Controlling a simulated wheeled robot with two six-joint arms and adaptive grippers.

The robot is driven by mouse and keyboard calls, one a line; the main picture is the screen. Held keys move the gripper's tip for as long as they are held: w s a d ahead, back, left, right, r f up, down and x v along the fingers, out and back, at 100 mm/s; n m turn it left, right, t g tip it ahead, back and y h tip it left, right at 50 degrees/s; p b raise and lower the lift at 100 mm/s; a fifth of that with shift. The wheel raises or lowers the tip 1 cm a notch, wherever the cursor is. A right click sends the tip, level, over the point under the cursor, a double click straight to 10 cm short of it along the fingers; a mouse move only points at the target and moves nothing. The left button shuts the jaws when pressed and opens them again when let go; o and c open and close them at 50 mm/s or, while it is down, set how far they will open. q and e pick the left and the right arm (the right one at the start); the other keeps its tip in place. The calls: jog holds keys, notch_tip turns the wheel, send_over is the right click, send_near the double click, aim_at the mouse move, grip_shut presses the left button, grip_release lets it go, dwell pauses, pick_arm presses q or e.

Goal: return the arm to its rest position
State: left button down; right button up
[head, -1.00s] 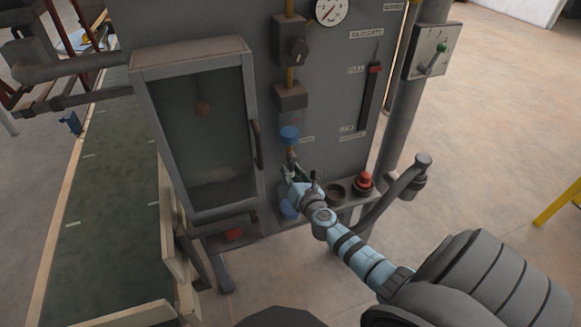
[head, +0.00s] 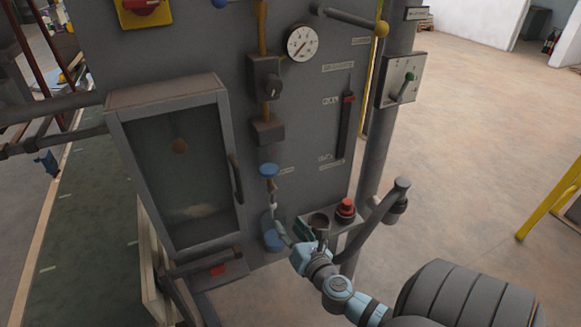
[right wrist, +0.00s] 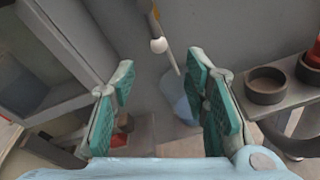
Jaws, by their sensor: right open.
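My right gripper (head: 287,232) is in front of the lower part of the grey machine panel (head: 225,45). In the right wrist view its two green-padded fingers (right wrist: 160,85) are apart with nothing between them. A small pipe with a pale ball end (right wrist: 158,45) lies beyond the fingertips. My left gripper is not in view.
A small shelf with a dark cup (head: 319,221) and a red button (head: 346,207) stands right beside my gripper. A curved grey handle (head: 380,215) rises close to my forearm. A glazed door (head: 180,170) is at left. Open floor lies to the right.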

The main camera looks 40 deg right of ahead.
jog(key=shift+s, duration=0.1)
dwell(0.5)
jog(key=s+f+m+g+y, duration=0.1)
jog(key=s+f+m+g, duration=0.2)
jog(key=s+f+m, duration=0.45)
jog(key=s+f+m+g, duration=0.3)
jog(key=f+m, duration=0.1)
jog(key=f, duration=0.6)
jog(key=s+f+m+g+y, duration=0.1)
jog(key=s+f+m+g, duration=0.1)
jog(key=s+f+m, duration=0.55)
jog(key=s+a+f+m+g+y, duration=0.1)
jog(key=s+a+f+m+g, duration=0.2)
jog(key=s+f, duration=0.4)
jog(key=s+a+f+m+g+y, duration=0.1)
jog(key=s+a+f+m+g, duration=0.2)
jog(key=s, duration=0.7)
jog(key=a+f+m, duration=0.2)
jog(key=a+f, duration=0.2)
jog(key=a, duration=0.1)
jog(key=shift+s+a, duration=0.2)
jog(key=shift+s, duration=0.2)
